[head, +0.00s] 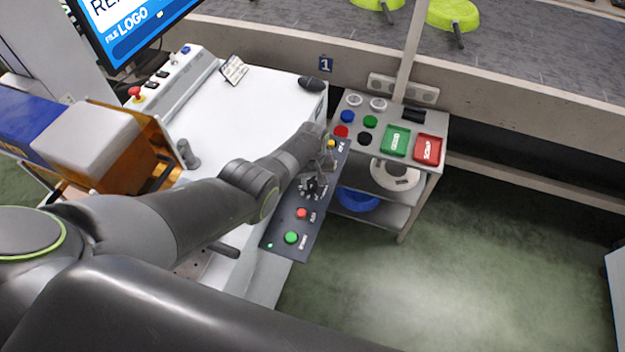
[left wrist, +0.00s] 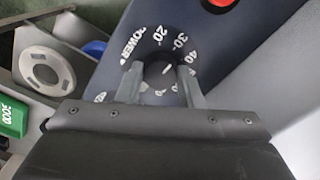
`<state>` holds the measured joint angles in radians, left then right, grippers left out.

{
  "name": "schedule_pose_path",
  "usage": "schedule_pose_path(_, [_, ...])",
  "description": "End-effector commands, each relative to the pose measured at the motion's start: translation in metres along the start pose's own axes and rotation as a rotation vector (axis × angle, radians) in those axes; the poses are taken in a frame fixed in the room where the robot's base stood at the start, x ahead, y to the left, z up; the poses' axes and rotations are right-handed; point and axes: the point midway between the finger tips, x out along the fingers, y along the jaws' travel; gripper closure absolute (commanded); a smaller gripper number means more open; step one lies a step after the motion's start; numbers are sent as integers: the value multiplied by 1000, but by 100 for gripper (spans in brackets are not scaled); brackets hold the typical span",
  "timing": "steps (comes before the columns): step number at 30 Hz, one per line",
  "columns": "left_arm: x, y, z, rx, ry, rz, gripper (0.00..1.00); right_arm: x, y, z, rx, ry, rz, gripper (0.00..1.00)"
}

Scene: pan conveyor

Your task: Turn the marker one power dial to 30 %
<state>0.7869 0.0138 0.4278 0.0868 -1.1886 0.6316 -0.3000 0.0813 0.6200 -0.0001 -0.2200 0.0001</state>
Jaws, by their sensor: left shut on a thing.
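The marker one power dial is a dark round knob (left wrist: 158,74) on a dark control panel (left wrist: 255,50), with white numbers around it. Its white pointer line points up and to the right in the left wrist view, roughly between the 30 and 40 marks; the exact reading is hard to tell. My left gripper (left wrist: 160,84) is shut on the dial, one finger on each side, and hides part of the lower scale. In the head view my left gripper (head: 318,176) is over the middle of the panel (head: 277,222). My right gripper is not in view.
The panel also carries a red button (head: 302,213), a green button (head: 291,238) and a yellow one (head: 331,144). A grey cart (head: 437,131) with green and red trays stands close to the right. A conveyor (head: 520,70) runs behind. Green floor at lower right is clear.

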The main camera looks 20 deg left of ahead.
Motion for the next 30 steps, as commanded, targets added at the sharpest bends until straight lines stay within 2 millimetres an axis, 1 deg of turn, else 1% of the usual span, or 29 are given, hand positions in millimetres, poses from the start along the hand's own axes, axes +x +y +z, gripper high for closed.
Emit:
schedule_pose_path(15, [0, 0, 0, -19, 1, 1, 90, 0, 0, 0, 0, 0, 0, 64])
schedule_pose_path(16, [0, 0, 0, -19, 1, 1, 64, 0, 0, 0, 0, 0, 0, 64])
schedule_pose_path(20, [0, 0, 0, -19, 1, 1, 47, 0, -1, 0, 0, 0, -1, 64])
schedule_pose_path(21, [0, 0, 0, -19, 1, 1, 45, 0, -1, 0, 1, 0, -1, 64])
schedule_pose_path(30, [-2, 0, 0, -19, 1, 1, 45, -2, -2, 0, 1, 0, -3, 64])
